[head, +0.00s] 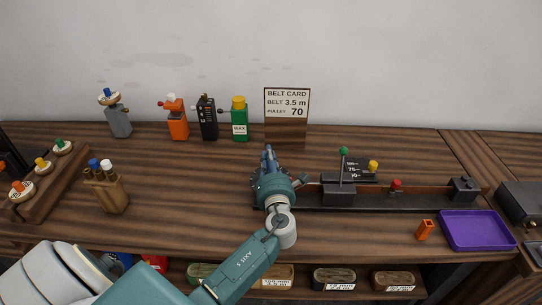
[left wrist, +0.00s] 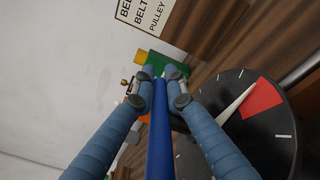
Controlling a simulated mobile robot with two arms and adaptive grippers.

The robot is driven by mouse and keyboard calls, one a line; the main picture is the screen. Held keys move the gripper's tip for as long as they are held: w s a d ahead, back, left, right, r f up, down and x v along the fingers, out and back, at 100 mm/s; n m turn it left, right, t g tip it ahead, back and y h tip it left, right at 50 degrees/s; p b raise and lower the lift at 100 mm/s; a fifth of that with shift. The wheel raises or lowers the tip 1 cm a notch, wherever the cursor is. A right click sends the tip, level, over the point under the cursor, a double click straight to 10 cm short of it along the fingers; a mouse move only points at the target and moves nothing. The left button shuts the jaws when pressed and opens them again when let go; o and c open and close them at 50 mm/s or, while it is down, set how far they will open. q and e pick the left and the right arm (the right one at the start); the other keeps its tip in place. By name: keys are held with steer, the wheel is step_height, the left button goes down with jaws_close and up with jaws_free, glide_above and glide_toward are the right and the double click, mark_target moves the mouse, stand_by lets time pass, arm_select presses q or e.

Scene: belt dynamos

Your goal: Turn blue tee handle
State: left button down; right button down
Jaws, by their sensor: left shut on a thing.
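My left gripper (head: 268,156) is at the left end of the long dark bench fixture in the head view, and it hides what it holds there. In the left wrist view its two blue-grey fingers (left wrist: 163,88) are shut on the blue tee handle (left wrist: 160,145), a smooth blue bar running between them. Beside the handle is a round black dial (left wrist: 262,140) with white ticks, a red sector and a pale pointer; the pointer lies near the red sector's edge. My right gripper is not in view.
The dark fixture (head: 420,199) carries a green-knobbed lever (head: 343,165) and a red knob (head: 396,185). A purple tray (head: 478,231) and orange block (head: 425,230) are at right. The belt card (head: 287,105) and green wax bottle (head: 239,120) stand behind.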

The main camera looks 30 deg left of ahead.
arm_select(q)
steer(key=n+g+y, duration=0.2)
steer(key=s+n+g+y, duration=0.1)
steer(key=g, duration=0.1)
steer(key=shift+a+f+n+y+b, duration=0.2)
steer(key=shift+a+n+y+b, duration=0.1)
steer(key=shift+a+b, duration=0.1)
steer(key=n+g, duration=0.1)
steer(key=g+y+b, duration=0.1)
steer(key=s+n+g+y, duration=0.1)
steer(key=g, duration=0.1)
steer(key=shift+s+a+f+n, duration=0.1)
steer(key=shift+a+n, duration=0.2)
steer(key=n+g+b, duration=0.1)
steer(key=g+b, duration=0.1)
steer(key=s+n+g+b, duration=0.1)
steer(key=n+g+b, duration=0.1)
steer(key=g, duration=0.1)
steer(key=s+n+g+b, duration=0.1)
steer(key=g, duration=0.1)
steer(key=shift+a+n+y+b, duration=0.1)
steer(key=shift+n+y+b, duration=0.2)
steer(key=shift+y+b, duration=0.1)
steer(key=shift+s+n+g+b, duration=0.25)
steer(key=shift+n+g+b, duration=0.15)
steer(key=shift+g+b, duration=0.25)
steer(key=shift+s+n+g+b, duration=0.2)
steer(key=shift+n+g+b, duration=0.2)
steer(key=shift+g, duration=0.35)
steer(key=shift+h, duration=0.3)
